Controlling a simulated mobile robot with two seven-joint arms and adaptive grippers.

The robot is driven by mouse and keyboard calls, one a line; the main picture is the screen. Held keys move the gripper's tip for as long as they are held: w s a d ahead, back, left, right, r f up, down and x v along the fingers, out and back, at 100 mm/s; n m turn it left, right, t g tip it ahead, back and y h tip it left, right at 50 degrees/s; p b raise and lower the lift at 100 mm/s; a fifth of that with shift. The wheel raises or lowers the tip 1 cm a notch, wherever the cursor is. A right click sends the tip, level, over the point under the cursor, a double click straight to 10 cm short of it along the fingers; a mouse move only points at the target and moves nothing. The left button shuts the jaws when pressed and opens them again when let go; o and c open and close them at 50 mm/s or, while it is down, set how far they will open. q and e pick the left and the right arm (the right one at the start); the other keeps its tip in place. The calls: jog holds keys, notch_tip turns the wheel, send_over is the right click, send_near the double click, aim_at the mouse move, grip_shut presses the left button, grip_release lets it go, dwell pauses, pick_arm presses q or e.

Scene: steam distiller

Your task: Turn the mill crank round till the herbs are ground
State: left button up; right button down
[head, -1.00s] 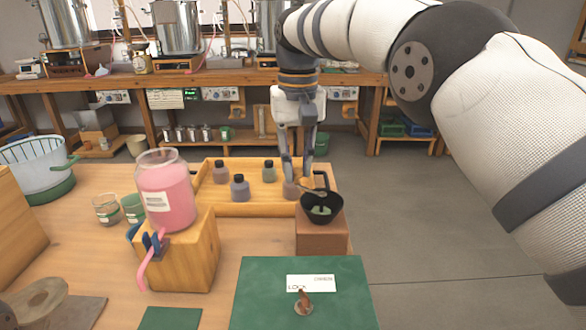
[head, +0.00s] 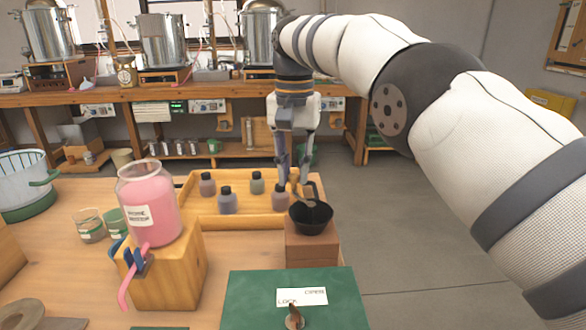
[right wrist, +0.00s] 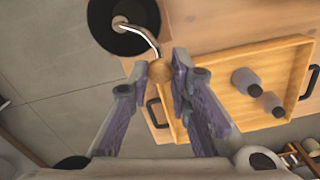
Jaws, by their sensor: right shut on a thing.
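The mill is a black bowl (head: 311,219) on a brown block (head: 311,250) at the right end of the wooden table. In the right wrist view the bowl (right wrist: 105,28) is at the top, cut by the frame edge. The bent metal crank (right wrist: 147,38) runs from its middle to a round wooden knob (right wrist: 160,73). My right gripper (head: 295,188) reaches down just behind the bowl. In the right wrist view its fingertips (right wrist: 158,80) are closed around the knob. No green herbs can be made out inside the dark bowl now. My left gripper is out of view.
A wooden tray (head: 245,222) with several small bottles stands close beside the mill. A jar of pink liquid (head: 150,205) sits on a wooden stand to the left. A green panel (head: 340,300) with a lock/open label lies in front. Bare floor is to the right.

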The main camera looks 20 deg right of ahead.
jog(key=c, duration=1.5)
grip_release()
jog(key=shift+o, duration=0.2)
